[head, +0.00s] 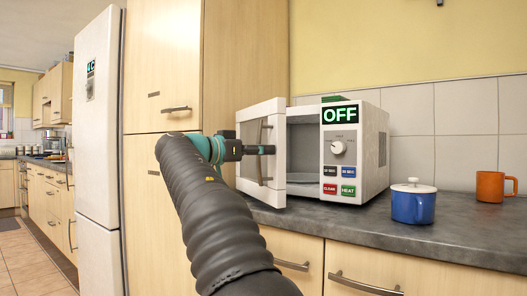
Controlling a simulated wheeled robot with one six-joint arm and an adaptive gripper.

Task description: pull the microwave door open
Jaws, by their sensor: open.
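The white microwave (360,160) stands on the counter, with a dark display reading "OFF" and a dial and coloured buttons on its right side. Its door (278,190) is swung partly open to the left, and part of the cavity shows between the door and the control panel. The door's vertical bar handle (260,173) is partly hidden by my gripper. My gripper (270,150) is open, in front of the door at the handle's upper part. I cannot tell whether it touches the handle or the door.
A blue lidded pot (412,207) stands right of the microwave, with an orange mug (491,187) farther right. A tall wooden cabinet (165,70) and a white fridge (98,150) stand left. Drawers (370,270) lie below the dark counter (460,235).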

